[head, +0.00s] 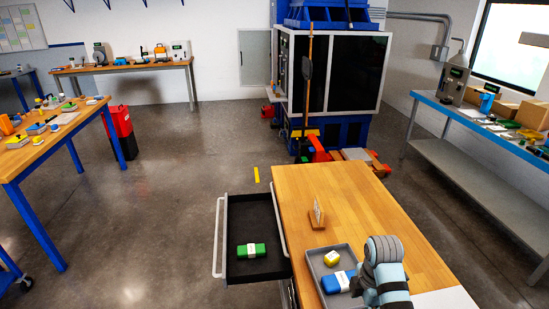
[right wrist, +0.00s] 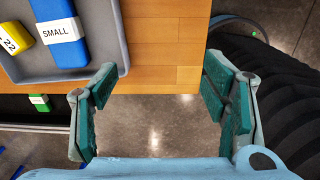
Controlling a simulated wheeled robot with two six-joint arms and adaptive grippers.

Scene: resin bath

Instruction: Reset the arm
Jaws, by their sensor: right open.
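My right gripper (right wrist: 162,90) is open in the right wrist view, with its two green-padded fingers spread wide. Nothing is between them; wood table edge and floor show in the gap. In the head view my right arm (head: 385,265) comes in at the bottom right over the wooden table (head: 355,195), and its fingers cannot be made out there. My left gripper is in neither view.
A grey tray (head: 316,260) on the table holds a yellow block (head: 331,258) and a blue block (head: 334,284) labelled "SMALL" in the wrist view. A small stand (head: 317,216) is behind. An open drawer (head: 238,213) at left holds a green block (head: 243,250).

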